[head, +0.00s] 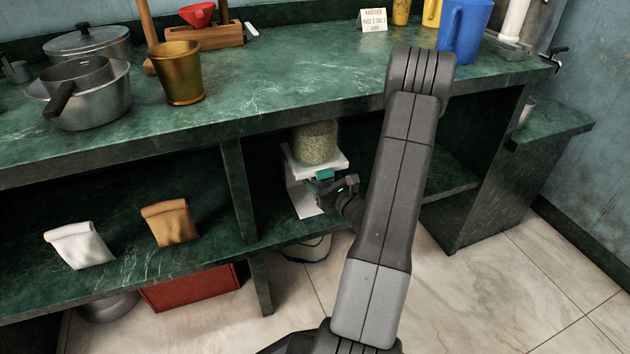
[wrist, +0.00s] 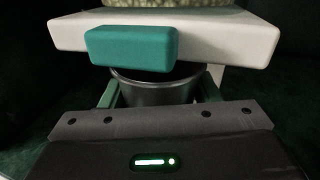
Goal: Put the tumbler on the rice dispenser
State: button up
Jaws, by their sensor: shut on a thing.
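The rice dispenser (head: 297,172) stands on the shelf under the counter. It has a white body, a clear grain-filled container on top and a teal block on its front. In the wrist view its white upper slab (wrist: 235,35) and teal block (wrist: 132,48) are just ahead of my gripper. My gripper (wrist: 158,95) is shut on a dark grey metal tumbler (wrist: 155,91), with a green finger on each side. The tumbler looks upright, with its rim just under the teal block and slab. Its bottom is hidden behind my gripper. In the head view, I cannot make out the tumbler.
A shelf post (head: 240,205) stands left of the dispenser. White (head: 80,245) and brown (head: 170,222) bags sit on the shelf further left. The green counter (head: 265,75) overhangs the dispenser and carries pots, a brass cup (head: 177,75) and a blue jug (head: 464,30).

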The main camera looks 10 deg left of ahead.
jog(key=shift+w+a+f+b, duration=0.3)
jog(key=shift+w+a+b, duration=0.05)
jog(key=shift+w+a, duration=0.15)
jog(key=shift+w+a+f+b, duration=0.25)
jog(key=shift+w+a+b, duration=0.1)
jog(key=shift+a, duration=0.15)
jog(key=shift+d+f, duration=0.1)
jog(key=shift+f, duration=0.2)
jog(key=shift+r, duration=0.1)
jog(key=o, duration=1.1)
jog(key=shift+s+d, duration=0.25)
jog(key=shift+d, duration=0.05)
jog(key=p+v, duration=0.3)
jog(key=v, duration=0.8)
jog(key=shift+s+d, duration=0.1)
jog(key=shift+s, duration=0.05)
